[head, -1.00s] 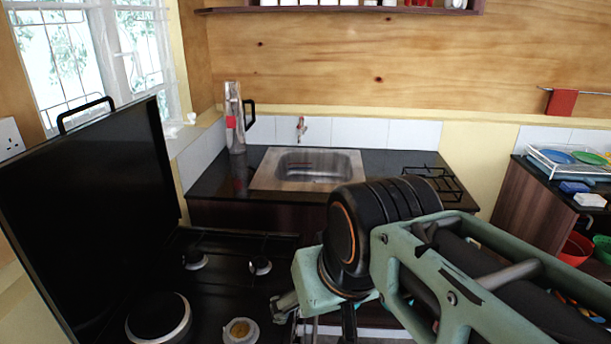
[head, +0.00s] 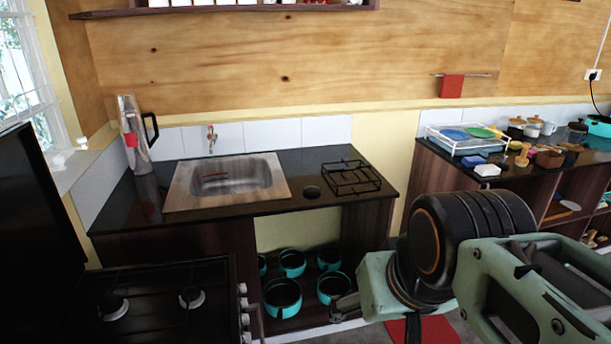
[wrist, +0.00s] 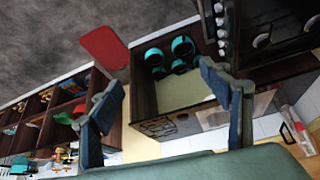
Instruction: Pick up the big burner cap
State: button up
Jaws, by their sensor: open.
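A dark round disc (head: 312,192) lies flat on the black counter, left of the black wire pan stand (head: 352,177); I cannot tell for certain whether it is the big burner cap. The cooker (head: 150,300) at lower left shows two burners, a left one (head: 114,308) and a right one (head: 192,298), both with dark caps on pale rings. My gripper is open and empty in the wrist view (wrist: 162,80), its two fingers wide apart. In the head view it is mostly hidden behind my wrist, at lower right, well in front of the counter and apart from the disc.
Several turquoise pots (head: 283,297) stand on the shelf below. A side counter at right holds a dish rack (head: 470,138). A red mat (wrist: 104,47) lies on the floor.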

aim_at(311, 190)
jog(key=i+l, duration=0.15)
jog(key=l, duration=0.2)
jog(key=i+l+u, duration=0.1)
jog(key=l, duration=0.2)
jog(key=i+l+u, duration=0.1)
jog(key=i+l, duration=0.15)
jog(key=i+l+u, duration=0.1)
jog(key=l, duration=0.4)
jog(key=i+l+u, duration=0.15)
jog(key=i, duration=0.35)
jog(key=i+l+u, duration=0.15)
jog(key=i, duration=0.4)
